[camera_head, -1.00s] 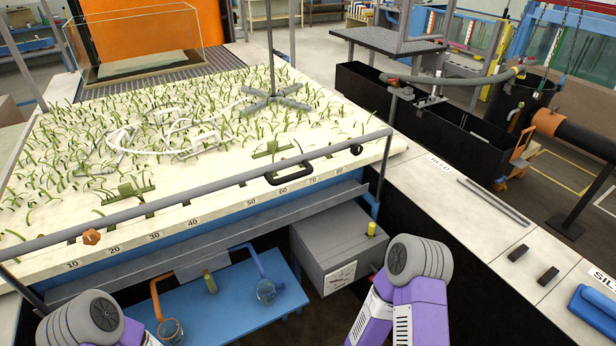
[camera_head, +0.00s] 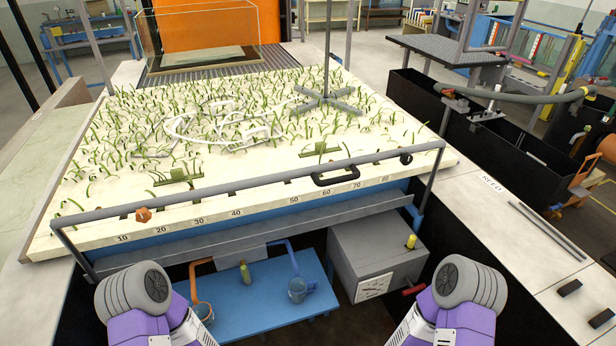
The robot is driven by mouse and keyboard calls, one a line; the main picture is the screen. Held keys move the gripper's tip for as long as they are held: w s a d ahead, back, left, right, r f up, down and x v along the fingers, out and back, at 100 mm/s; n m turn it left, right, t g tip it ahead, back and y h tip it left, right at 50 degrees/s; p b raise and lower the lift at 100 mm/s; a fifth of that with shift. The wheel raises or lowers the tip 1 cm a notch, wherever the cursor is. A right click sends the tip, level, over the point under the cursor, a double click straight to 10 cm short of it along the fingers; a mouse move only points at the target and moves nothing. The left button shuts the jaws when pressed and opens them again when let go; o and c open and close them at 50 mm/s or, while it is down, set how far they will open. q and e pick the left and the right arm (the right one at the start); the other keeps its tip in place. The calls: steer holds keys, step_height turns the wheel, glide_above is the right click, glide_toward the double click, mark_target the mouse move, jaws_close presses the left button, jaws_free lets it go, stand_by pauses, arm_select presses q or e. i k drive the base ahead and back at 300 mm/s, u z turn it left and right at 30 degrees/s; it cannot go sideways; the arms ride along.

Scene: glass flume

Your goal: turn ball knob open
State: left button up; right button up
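An orange lobed knob (camera_head: 143,214) sits on the grey front rail of the flume bed, near the 10 mark. A small round black knob (camera_head: 406,158) sits at the right end near the 80 mark. A red handle (camera_head: 413,290) sticks out of the right side of the grey box (camera_head: 350,248) under the bed. I cannot tell for sure which of these is the ball knob. Only rounded grey and purple links of my two arms show at the bottom left and bottom right. Neither gripper is in view, and nothing visible touches the knobs.
A black bar handle (camera_head: 335,180) is on the rail. A yellow-capped post (camera_head: 411,241) stands on the grey box. A blue low table (camera_head: 262,296) below holds two glass vessels and a small bottle. A pale ledge (camera_head: 478,189) with rods runs right.

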mark_target(406, 159)
steer(key=k, duration=1)
steer(key=z, duration=1.55)
steer(key=i, duration=0.9)
steer(key=u, duration=0.55)
steer(key=i, duration=0.8)
steer(key=u, duration=1)
